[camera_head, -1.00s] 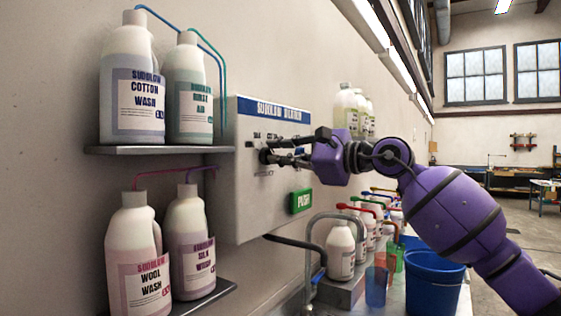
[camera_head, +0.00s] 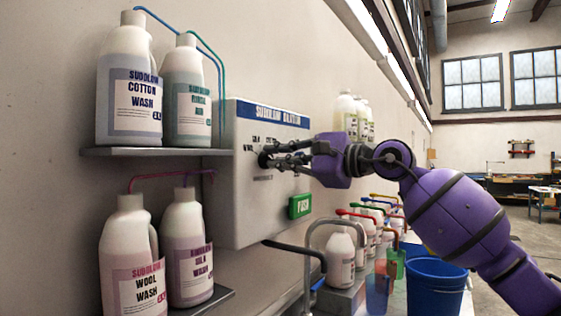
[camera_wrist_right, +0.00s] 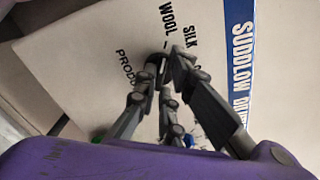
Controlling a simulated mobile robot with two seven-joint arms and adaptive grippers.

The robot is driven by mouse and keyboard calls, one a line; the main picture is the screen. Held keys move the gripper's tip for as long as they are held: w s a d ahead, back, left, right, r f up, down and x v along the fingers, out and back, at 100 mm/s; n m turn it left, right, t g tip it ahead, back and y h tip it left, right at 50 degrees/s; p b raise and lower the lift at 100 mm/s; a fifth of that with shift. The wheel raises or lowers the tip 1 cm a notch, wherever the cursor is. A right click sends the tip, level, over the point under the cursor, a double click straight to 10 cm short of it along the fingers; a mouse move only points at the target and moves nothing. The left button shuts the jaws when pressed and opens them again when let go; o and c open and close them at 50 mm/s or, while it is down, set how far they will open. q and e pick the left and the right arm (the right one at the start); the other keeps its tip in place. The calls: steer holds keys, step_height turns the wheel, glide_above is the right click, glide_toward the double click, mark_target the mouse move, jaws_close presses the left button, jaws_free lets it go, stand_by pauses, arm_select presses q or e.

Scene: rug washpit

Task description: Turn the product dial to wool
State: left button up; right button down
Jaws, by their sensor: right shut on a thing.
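The product dial (camera_head: 263,159) is a small dark knob on the front of the white Suddlow diluter box (camera_head: 240,215). My right gripper (camera_head: 269,158) is shut on the dial, reaching in from the right. In the right wrist view the fingertips (camera_wrist_right: 165,66) close around the dark knob, just beside the printed words WOOL (camera_wrist_right: 170,22) and SILK (camera_wrist_right: 187,40). The fingers cover most of the dial and some of the labels, so I cannot tell which word it points at. My left gripper is not in view.
A green PUSH button (camera_head: 300,206) sits below the dial. Bottles stand on an upper shelf (camera_head: 150,152) and a lower shelf (camera_head: 215,296) to the left. A bent tap (camera_head: 311,232), bottles with coloured pumps and a blue bucket (camera_head: 437,287) are below right.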

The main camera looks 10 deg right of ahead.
steer(key=c, duration=2.2)
jaws_free()
steer(key=shift+o, duration=0.2)
steer(key=v, duration=1.2)
